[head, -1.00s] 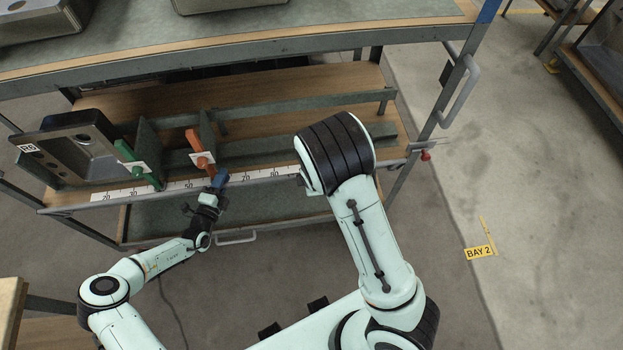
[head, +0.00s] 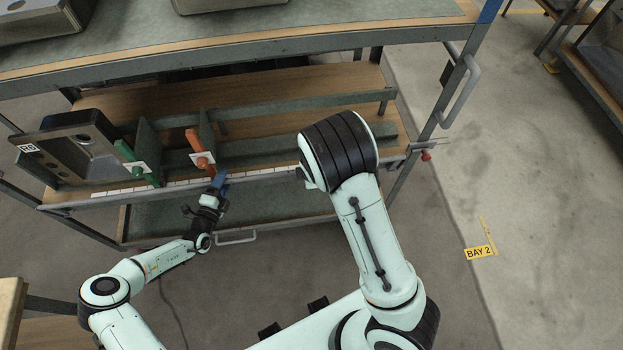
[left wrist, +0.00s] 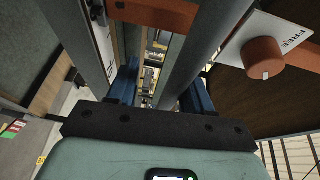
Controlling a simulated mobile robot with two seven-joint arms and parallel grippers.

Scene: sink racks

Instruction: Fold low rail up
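The low rail (head: 120,191), a long bar with a white numbered strip, runs along the front edge of the cart's lower shelf. Its strip shows only as a thin band, its face strongly foreshortened. My left gripper (head: 219,181) is at the rail's middle, just below the orange knob (head: 201,160). In the left wrist view its blue fingers (left wrist: 158,92) stand apart, with a grey bar running down between them. I cannot tell whether they touch it. The orange knob (left wrist: 263,58) beside a FREE label shows at right there. My right gripper is hidden behind its arm.
A green knob (head: 127,152) and a metal sink (head: 88,146) sit left of the orange knob. Upright divider plates and grey back rails (head: 300,106) stand behind. The worktop (head: 330,22) overhangs above. A red-tipped lever (head: 426,155) is at the right end.

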